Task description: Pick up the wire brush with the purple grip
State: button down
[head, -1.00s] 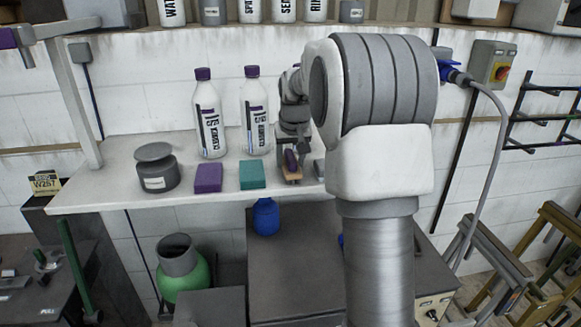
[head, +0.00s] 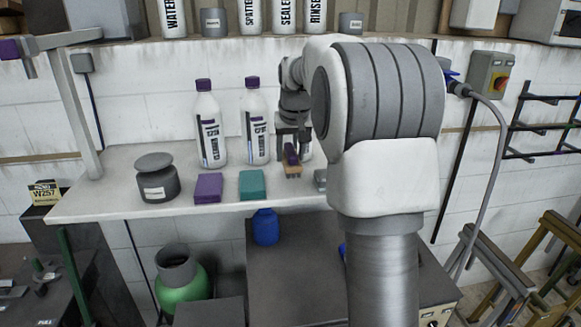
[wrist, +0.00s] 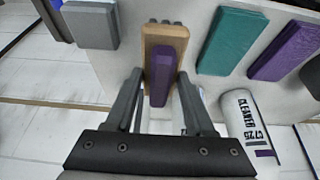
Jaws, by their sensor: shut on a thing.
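The wire brush with the purple grip (head: 291,156) has a tan wooden body. In the wrist view the brush (wrist: 164,50) lies lengthwise between my two fingers, its far end with the bristles reaching past them. My gripper (head: 291,140) is shut on the brush and holds it above the white shelf (head: 120,203). In the wrist view my gripper (wrist: 160,85) has one finger on each side of the grip. The underside of the brush is mostly hidden.
A teal block (head: 252,184) and a purple block (head: 208,187) lie left of the brush. A grey block (head: 320,180) is at its right, partly behind my arm. Two cleaner bottles (head: 210,130) (head: 255,125) stand close by on the left. A grey lidded jar (head: 156,178) stands further left.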

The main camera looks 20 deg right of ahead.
jog(key=s+d+r, duration=0.3)
jog(key=d+r, duration=0.3)
jog(key=d, duration=0.5)
jog(key=shift+s+r, duration=0.25)
jog(key=shift+r, duration=0.1)
jog(key=c, duration=0.9)
grip_release()
jog(key=c, duration=0.5)
jog(key=shift+c, duration=0.2)
jog(key=shift+s, duration=0.1)
